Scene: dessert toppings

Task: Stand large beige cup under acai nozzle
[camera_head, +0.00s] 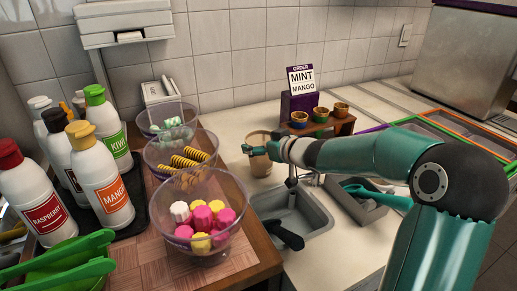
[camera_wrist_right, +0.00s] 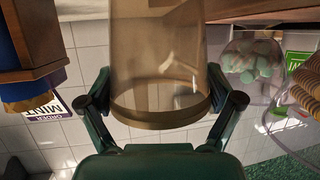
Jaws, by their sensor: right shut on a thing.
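The large beige cup (camera_head: 260,163) is upright over the pale counter, behind the sink. It looks translucent brown in the right wrist view (camera_wrist_right: 158,60), where the picture is upside down. My right gripper (camera_head: 257,149) is shut on it, with one finger on each side near the rim; the fingers also show in the right wrist view (camera_wrist_right: 165,103). I cannot tell whether the cup's base touches the counter. I cannot make out an acai nozzle in either view. My left gripper is not in view.
Clear bowls with toppings (camera_head: 198,215) stand left of the cup, beside sauce bottles (camera_head: 100,175). A sink (camera_head: 300,212) lies in front. A wooden rack (camera_head: 344,128) with small cups and a purple order stand (camera_head: 298,103) stand behind right. Green tongs-like tools (camera_head: 60,268) lie lower left.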

